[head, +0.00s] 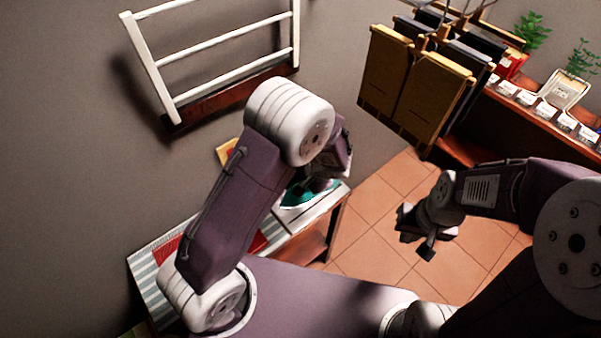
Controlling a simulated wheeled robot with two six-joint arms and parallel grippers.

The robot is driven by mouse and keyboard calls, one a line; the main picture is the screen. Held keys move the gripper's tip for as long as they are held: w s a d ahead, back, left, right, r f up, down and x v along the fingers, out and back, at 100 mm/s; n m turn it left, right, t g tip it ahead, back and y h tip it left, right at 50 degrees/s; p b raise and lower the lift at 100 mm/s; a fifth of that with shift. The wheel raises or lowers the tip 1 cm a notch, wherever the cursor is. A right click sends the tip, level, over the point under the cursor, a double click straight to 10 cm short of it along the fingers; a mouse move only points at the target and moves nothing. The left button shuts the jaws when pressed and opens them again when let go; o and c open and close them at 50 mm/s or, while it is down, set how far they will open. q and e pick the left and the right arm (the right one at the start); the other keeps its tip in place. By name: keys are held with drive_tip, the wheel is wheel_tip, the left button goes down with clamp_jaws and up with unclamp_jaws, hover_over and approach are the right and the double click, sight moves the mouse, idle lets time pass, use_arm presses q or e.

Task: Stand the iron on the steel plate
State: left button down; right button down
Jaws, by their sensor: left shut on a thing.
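The iron (294,198), with a teal body and pale edge, shows only in part beyond my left arm. It is at the right end of a small table or board. My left gripper (308,189) is at the iron's upper side and shut on it; my arm hides most of the grip. A pale grey surface, which looks like the steel plate (325,203), lies under and beside the iron. I cannot tell whether the iron touches it or is tilted. My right gripper (416,236) is open and empty over the tiled floor.
A striped cloth (145,262) and a red item (258,241) lie on the table, partly behind my arm. A white wall rack (215,47) is above. Hanging bags (415,85) and a shelf of small cards and plants (545,112) are at the right. Tiled floor (375,215) is clear.

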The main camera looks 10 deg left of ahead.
use_arm(q)
drive_tip(key=c, duration=1.2)
unclamp_jaws()
drive_tip(key=shift+s, duration=0.1)
drive_tip(key=shift+r, duration=0.1)
drive_tip(key=v, duration=1.2)
drive_tip(key=s+a+f+n+g+h, duration=0.2)
drive_tip(key=s+a+n+h, duration=0.3)
drive_tip(key=s+a+n, duration=0.3)
drive_tip(key=s+a+p, duration=0.1)
drive_tip(key=s+a, duration=0.1)
drive_tip(key=s, duration=0.1)
drive_tip(key=shift+s+a+g, duration=0.15)
drive_tip(key=shift+a+g, duration=0.2)
drive_tip(key=shift+g, duration=0.05)
